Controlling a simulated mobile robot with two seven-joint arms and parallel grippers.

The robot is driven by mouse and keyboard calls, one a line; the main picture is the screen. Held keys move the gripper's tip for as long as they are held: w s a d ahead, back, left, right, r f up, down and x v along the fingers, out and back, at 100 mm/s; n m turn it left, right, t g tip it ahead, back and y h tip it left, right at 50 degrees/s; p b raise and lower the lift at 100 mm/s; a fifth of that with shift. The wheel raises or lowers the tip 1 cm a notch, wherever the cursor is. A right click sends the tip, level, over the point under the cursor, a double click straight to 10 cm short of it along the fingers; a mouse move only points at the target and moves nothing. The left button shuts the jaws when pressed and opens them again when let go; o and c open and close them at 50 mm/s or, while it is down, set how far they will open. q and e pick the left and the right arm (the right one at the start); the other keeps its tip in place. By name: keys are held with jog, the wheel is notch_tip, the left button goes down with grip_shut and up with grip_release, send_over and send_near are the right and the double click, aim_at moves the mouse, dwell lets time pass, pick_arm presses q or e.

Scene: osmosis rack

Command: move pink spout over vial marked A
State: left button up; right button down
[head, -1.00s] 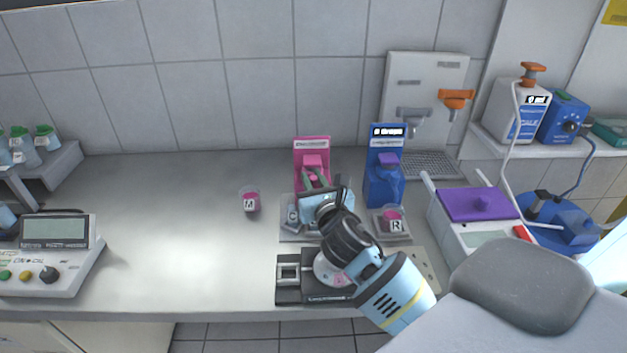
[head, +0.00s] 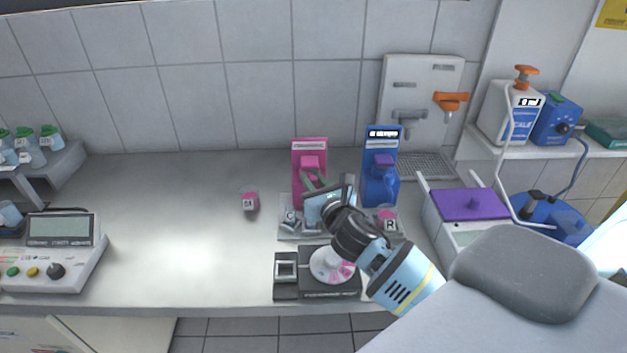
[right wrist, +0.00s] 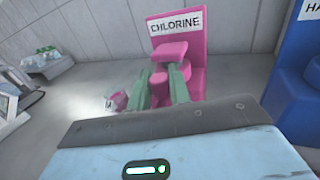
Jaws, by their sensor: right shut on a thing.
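The pink dispenser marked CHLORINE (head: 309,147) stands upright near the wall, with its pink spout (head: 311,163) facing forward. In the right wrist view the spout (right wrist: 170,51) sits just above my finger tips. My right gripper (right wrist: 158,82) is shut on the pink part below the spout, one green finger on each side. In the head view this gripper (head: 311,181) reaches in from the right. A pink-capped vial (head: 250,201) stands alone on the counter to the left; its label is too small to read surely. My left gripper is out of view.
A vial marked C (head: 290,217) is partly hidden by my right gripper. A vial marked R (head: 388,222) stands before the blue dispenser (head: 381,165). The counter's left middle is clear.

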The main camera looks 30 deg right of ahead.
aim_at(315, 184)
jog(key=c, duration=1.4)
grip_release()
jog(key=shift+o, duration=0.2)
jog(key=shift+s, duration=0.15)
jog(key=s, duration=0.4)
jog(key=s+a, duration=0.1)
jog(key=s, duration=0.1)
jog(key=shift+s+a, duration=0.1)
jog(key=shift+s, duration=0.6)
jog(key=shift+a, duration=0.1)
